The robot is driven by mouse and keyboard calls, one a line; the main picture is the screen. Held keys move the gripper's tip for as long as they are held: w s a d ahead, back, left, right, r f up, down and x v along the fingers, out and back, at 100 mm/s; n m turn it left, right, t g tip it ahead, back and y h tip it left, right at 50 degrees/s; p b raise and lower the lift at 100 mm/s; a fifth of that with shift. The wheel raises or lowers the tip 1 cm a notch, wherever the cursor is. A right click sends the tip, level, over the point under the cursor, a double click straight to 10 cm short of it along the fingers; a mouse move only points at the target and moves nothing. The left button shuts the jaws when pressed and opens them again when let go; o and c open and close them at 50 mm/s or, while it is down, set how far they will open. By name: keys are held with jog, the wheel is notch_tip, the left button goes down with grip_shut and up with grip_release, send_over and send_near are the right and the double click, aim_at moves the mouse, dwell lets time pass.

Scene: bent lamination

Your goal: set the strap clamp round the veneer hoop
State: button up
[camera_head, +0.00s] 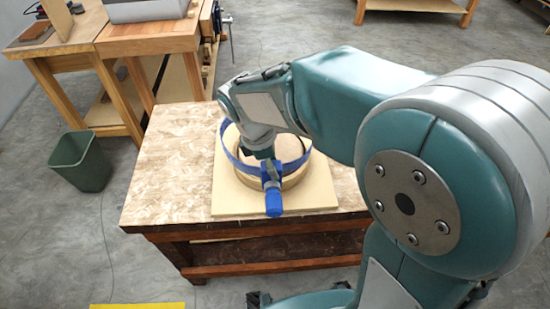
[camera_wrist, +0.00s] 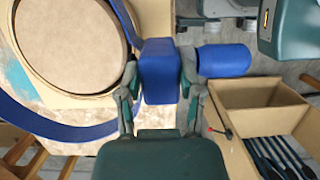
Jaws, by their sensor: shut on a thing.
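The veneer hoop (camera_head: 297,179) is a pale wooden ring on a square board (camera_head: 232,204) on the table. It shows at the upper left of the wrist view around a round brown disc (camera_wrist: 75,40). The strap clamp has a blue band (camera_head: 229,149), a blue block and a blue handle (camera_head: 273,203). In the wrist view its band (camera_wrist: 60,128) curves outside the hoop with a gap on the near side; I cannot tell its exact height against the hoop. My gripper (camera_wrist: 162,92) is shut on the blue block (camera_wrist: 160,68). My wrist hides part of the hoop.
The table (camera_head: 165,180) has free top left of the board. A green bin (camera_head: 80,160) stands on the floor to the left. A wooden workbench (camera_head: 150,38) stands behind. An open box (camera_wrist: 250,93) with several dark bars lies lower right in the wrist view.

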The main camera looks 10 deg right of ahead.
jog(key=shift+d, duration=0.65)
jog(key=shift+a+f, duration=0.3)
jog(key=shift+f, duration=0.1)
jog(key=shift+d, duration=0.35)
jog(key=shift+f, duration=0.15)
jog(key=shift+a+f, duration=0.2)
jog(key=shift+f, duration=0.3)
jog(key=shift+a+x, duration=0.15)
jog(key=shift+x, duration=0.7)
jog(key=shift+a+x, duration=0.2)
jog(key=shift+x, duration=0.6)
jog(key=shift+f, duration=0.2)
